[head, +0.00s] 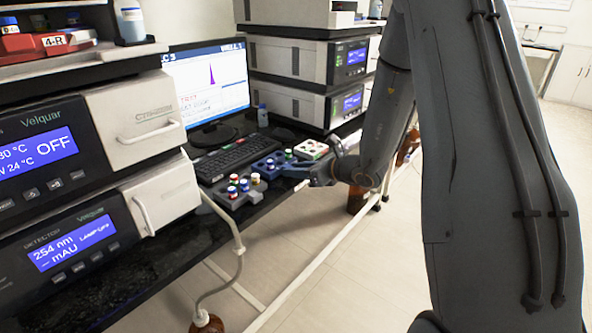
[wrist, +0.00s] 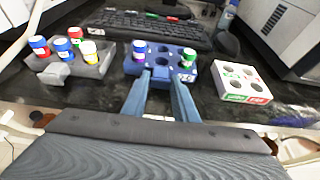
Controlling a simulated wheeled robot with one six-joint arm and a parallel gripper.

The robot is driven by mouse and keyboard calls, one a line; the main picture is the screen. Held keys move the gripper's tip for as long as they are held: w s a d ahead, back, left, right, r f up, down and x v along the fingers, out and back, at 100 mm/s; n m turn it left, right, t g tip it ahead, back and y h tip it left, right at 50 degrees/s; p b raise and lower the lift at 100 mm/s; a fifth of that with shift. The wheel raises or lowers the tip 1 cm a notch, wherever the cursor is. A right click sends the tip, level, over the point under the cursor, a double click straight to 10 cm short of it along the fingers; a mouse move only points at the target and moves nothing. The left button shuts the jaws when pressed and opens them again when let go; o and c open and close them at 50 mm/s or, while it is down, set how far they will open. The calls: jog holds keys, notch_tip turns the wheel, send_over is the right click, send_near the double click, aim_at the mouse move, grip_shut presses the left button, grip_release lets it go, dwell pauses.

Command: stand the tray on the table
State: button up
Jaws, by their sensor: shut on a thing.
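The blue tray (wrist: 160,66) with round wells holds a blue-capped vial (wrist: 138,49) at its left and a green-capped vial (wrist: 187,57) at its right; other wells look empty. It also shows in the head view (head: 268,166), at the dark table. My gripper (wrist: 164,84) is shut on the near side of the blue tray, its two fingers reaching in from the front. In the head view my gripper (head: 318,173) is at the tray's right. The tray looks level; whether its underside touches the table (wrist: 110,92) is hidden.
A grey tray (wrist: 85,67) with several capped vials stands at left. A white tray (wrist: 240,93) with empty wells stands close at right. The keyboard (wrist: 140,26) lies behind, with a mouse (wrist: 229,43) and a small bottle (head: 262,115). Instruments (head: 305,60) are stacked behind.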

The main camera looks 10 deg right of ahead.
jog(key=o, duration=1.1)
jog(key=shift+f, duration=0.1)
jog(key=shift+r, duration=0.25)
jog(key=v, duration=1.2)
jog(key=s+a+n+g, duration=0.4)
jog(key=s+n, duration=0.2)
jog(key=s, duration=0.2)
jog(key=s+a+n+g, duration=0.5)
jog(key=s+n, duration=0.2)
jog(key=s, duration=0.1)
jog(key=s+d+n+h, duration=0.2)
jog(key=s+d+n, duration=0.1)
jog(key=n, duration=0.1)
jog(key=s+d+n+g+h, duration=0.1)
jog(key=s+d+n+h, duration=0.2)
jog(key=s+n, duration=0.1)
jog(key=s+d+n+g+h, duration=0.1)
jog(key=s+d+n+h, duration=0.2)
jog(key=n, duration=0.2)
jog(key=shift+s+d+r, duration=0.2)
jog(key=shift+s+d, duration=0.1)
jog(key=shift+d, duration=0.05)
